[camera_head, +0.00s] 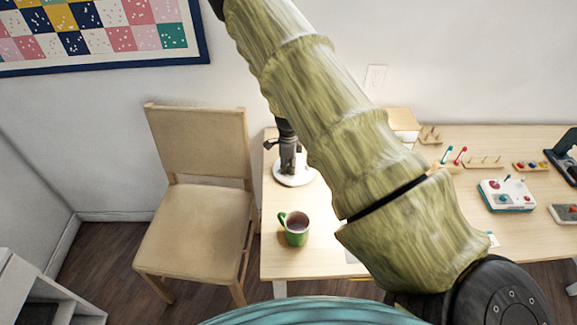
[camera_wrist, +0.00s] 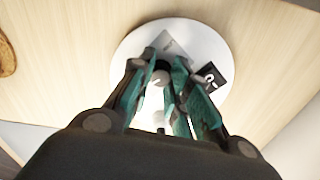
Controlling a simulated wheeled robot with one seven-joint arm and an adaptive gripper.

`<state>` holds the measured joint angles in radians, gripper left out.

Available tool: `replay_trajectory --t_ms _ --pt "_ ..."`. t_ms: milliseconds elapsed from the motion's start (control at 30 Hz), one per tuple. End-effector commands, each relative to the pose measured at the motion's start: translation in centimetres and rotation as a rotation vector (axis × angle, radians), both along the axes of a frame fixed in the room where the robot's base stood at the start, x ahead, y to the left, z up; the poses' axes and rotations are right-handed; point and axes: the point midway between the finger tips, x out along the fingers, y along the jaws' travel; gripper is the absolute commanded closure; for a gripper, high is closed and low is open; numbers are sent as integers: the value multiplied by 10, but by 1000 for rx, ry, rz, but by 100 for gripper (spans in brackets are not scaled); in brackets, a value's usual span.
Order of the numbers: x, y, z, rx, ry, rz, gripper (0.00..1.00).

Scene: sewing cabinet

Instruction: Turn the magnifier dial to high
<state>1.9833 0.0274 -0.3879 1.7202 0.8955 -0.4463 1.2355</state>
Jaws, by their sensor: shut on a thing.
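The magnifier's round white base (camera_head: 294,178) stands on the table's left part, and it fills the middle of the wrist view (camera_wrist: 126,52). A small dark and grey dial (camera_wrist: 160,77) sits on it with a pale mark on top. My gripper (camera_wrist: 164,76) points down with its teal-lined fingers closed on the dial. In the head view my gripper (camera_head: 289,163) shows partly behind my arm, low over the base. A grey label plate (camera_wrist: 178,47) and a black label with a white mark (camera_wrist: 210,77) lie beside the dial. Their text is unreadable, so the dial's setting cannot be told.
A wooden chair (camera_head: 195,215) is left of the table (camera_head: 283,262). A white device (camera_head: 507,195), thread racks (camera_head: 483,162) and a wooden box (camera_head: 402,121) are further right.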

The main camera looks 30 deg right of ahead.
Motion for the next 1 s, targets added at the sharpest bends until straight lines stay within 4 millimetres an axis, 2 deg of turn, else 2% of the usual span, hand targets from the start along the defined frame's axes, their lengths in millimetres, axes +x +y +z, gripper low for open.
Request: replay_trajectory --t_ms 500,533,633,1000 --pt "1 -1 1 -2 -2 -16 100" --pt "1 -1 1 -2 -2 -16 76" --pt "1 -1 1 -2 -2 -16 59" --pt "1 0 3 -1 -2 -16 59"
